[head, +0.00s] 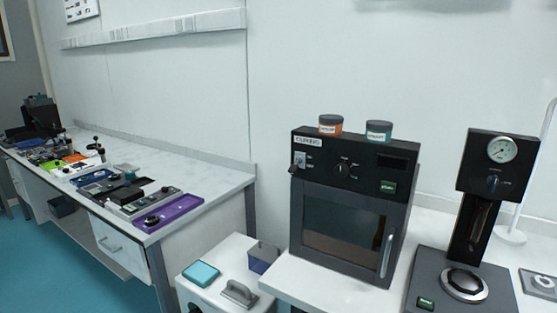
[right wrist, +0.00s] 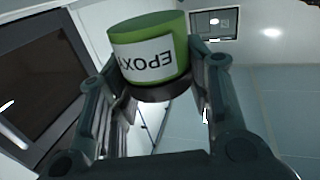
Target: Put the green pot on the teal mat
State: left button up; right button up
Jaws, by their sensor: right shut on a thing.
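The green pot (right wrist: 150,48) shows in the right wrist view, with a white label reading EPOXY that appears upside down in that picture and a dark band at its lower end. My right gripper (right wrist: 150,72) is shut on the pot, one finger on each side. The teal mat (head: 201,273) is a small square lying on a white surface at the lower middle of the head view; its top is bare. Neither gripper shows in the head view, and my left gripper is in no frame.
A black oven (head: 345,200) stands on the white bench, carrying an orange pot (head: 331,126) and a teal pot (head: 379,132). Beside the mat are a grey handled block (head: 239,293) and a small bin (head: 263,258). A gauge press (head: 475,230) stands right.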

jog(key=s+d+m+t+h, duration=0.2)
jog(key=s+d+m+h, duration=0.1)
jog(key=d+h, duration=0.3)
jog(key=s+d+m+t+h, duration=0.2)
jog(key=s+d+m+h, duration=0.1)
jog(key=d+m+h, duration=0.2)
jog(key=shift+d+f+h, duration=0.25)
jog(key=shift+d+h, duration=0.15)
jog(key=shift+d, duration=0.2)
